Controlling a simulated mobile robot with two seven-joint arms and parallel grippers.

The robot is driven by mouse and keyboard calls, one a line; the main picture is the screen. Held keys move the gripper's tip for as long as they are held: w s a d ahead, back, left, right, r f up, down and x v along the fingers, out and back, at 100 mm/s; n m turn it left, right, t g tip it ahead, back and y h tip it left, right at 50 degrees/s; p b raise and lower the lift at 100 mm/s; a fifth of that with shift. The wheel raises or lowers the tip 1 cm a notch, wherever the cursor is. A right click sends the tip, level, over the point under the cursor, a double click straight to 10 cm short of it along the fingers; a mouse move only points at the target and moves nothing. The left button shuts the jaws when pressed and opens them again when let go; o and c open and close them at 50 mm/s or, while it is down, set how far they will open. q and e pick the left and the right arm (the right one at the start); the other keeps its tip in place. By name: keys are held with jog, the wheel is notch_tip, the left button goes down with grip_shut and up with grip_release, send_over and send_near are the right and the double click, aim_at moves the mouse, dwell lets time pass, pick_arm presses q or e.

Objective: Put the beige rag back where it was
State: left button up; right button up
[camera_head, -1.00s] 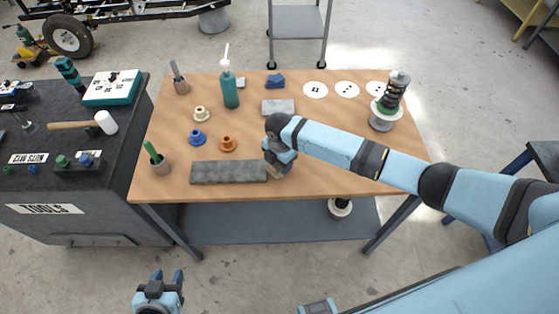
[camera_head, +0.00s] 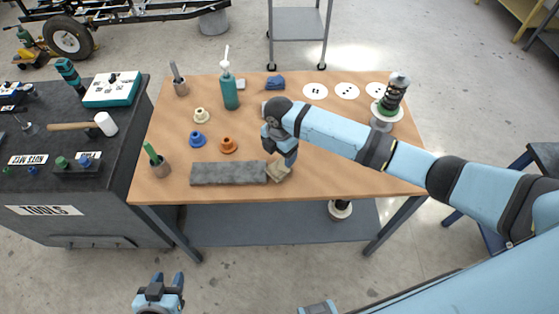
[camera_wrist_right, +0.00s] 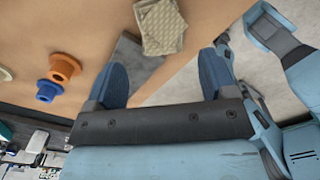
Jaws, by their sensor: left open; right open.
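The beige rag (camera_head: 280,171) lies on the wooden table at the right end of a long dark grey slab (camera_head: 228,173), near the front edge. In the right wrist view the rag (camera_wrist_right: 160,26) looks like a square ribbed cloth close to the slab (camera_wrist_right: 132,62); I cannot tell whether they touch. My right gripper (camera_head: 281,157) is just above and behind the rag. In the right wrist view its blue fingers (camera_wrist_right: 163,72) are spread with nothing between them, and the rag is beyond the tips. My left gripper (camera_head: 168,278) is open and empty, low in front of the table.
Orange (camera_head: 228,145), blue (camera_head: 197,139) and cream (camera_head: 201,115) bushings stand left of my right gripper. A spring assembly (camera_head: 390,98) stands at the right. The table's front right is clear.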

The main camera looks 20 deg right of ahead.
aim_at(280, 166)
notch_tip(280, 166, up, 6)
jog(key=s+a+f+m+t+y, duration=0.55)
jog(key=s+f+m, duration=0.45)
jog(key=s, duration=0.2)
jog(key=s+d+m+t+h, duration=0.2)
jog(key=s+d+m+t, duration=0.3)
jog(key=s+d+m, duration=0.3)
jog(key=s+m, duration=0.2)
jog(key=s, duration=0.2)
jog(key=shift+s+f+m, duration=0.4)
jog(key=shift+d+t, duration=0.1)
jog(key=shift+t, duration=0.15)
